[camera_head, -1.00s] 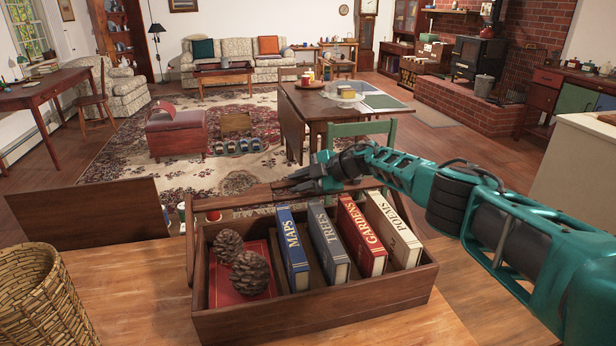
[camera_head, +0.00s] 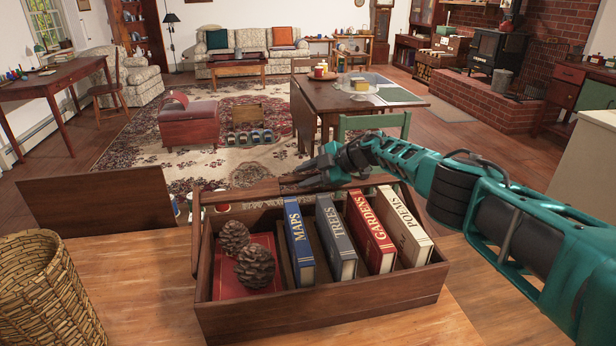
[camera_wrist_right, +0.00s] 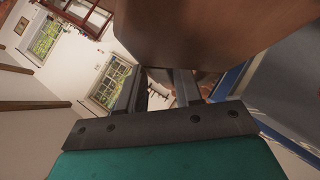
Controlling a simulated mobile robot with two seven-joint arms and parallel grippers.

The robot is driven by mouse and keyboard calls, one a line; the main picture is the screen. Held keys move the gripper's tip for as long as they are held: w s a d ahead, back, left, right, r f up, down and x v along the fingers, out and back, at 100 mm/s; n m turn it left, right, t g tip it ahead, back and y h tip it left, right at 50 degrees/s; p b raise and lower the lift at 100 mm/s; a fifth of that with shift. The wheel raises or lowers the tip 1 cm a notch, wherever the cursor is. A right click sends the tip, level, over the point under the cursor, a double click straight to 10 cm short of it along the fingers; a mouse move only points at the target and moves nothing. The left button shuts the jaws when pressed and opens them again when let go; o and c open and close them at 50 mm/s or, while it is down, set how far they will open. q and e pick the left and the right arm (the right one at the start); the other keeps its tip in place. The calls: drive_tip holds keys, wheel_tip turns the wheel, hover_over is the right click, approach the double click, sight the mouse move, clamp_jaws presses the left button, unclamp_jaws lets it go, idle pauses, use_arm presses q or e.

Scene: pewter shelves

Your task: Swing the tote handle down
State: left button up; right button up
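The tote (camera_head: 318,317) is an open brown wooden box on the near tabletop. It holds two pine cones (camera_head: 254,266), a flat red book (camera_head: 231,283) and several upright books (camera_head: 340,240). My right gripper (camera_head: 302,174) is at this bar, above the far rim. In the right wrist view, its two fingers (camera_wrist_right: 155,90) stand apart, with brown wood (camera_wrist_right: 190,35) right at their tips. My left gripper is not in view.
A woven basket (camera_head: 45,295) stands at the near left. A wooden panel (camera_head: 100,199) rises behind the tabletop (camera_head: 130,270) at the left. A green chair (camera_head: 375,123) and a drop-leaf table (camera_head: 335,99) stand beyond the tote. Bare tabletop lies between basket and tote.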

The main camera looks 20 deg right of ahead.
sight(327, 188)
drive_tip(key=shift+r, duration=0.1)
drive_tip(key=shift+s+d+r+p, duration=0.1)
drive_tip(key=shift+d+r+p, duration=0.05)
drive_tip(key=shift+p, duration=0.15)
drive_tip(key=p+v, duration=0.4)
drive_tip(key=v, duration=0.1)
drive_tip(key=shift+s+d+r+p, duration=0.15)
drive_tip(key=shift+d+p, duration=0.05)
drive_tip(key=shift+p, duration=0.1)
drive_tip(key=shift+v, duration=3.4)
